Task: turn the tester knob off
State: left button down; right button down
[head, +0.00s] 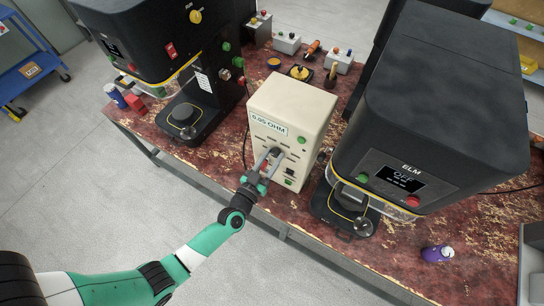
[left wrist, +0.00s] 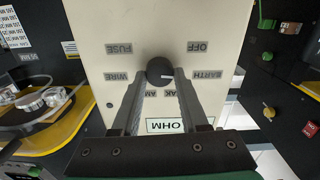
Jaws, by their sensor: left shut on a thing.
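The tester (head: 290,110) is a cream box marked "0.05 OHM" standing on the bench between two black machines. Its dark round knob (left wrist: 160,70) is on the front panel, seen upside down in the left wrist view. Labels around it read FUSE, OFF (left wrist: 198,47), WIRE and EARTH (left wrist: 207,75); lower ones are partly hidden by my fingers. A pale mark on the knob points roughly toward EARTH. My left gripper (head: 272,156) reaches the panel from the front, its two fingers (left wrist: 161,76) shut on the knob's sides. My right gripper is out of view.
A black machine (head: 450,90) with a screen reading OFF stands close right of the tester; another (head: 150,40) stands to its left. Small button boxes (head: 287,43) sit behind.

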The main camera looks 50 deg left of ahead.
pick_arm(q)
jog(key=n, duration=0.4)
jog(key=shift+a, duration=0.1)
jog(key=shift+n+b, duration=0.3)
jog(key=shift+n, duration=1.8)
jog(key=shift+c, duration=2.1)
grip_release()
jog(key=shift+s, duration=0.15)
jog(key=p+v, duration=0.2)
jog(key=v, duration=0.9)
jog(key=shift+s, duration=0.25)
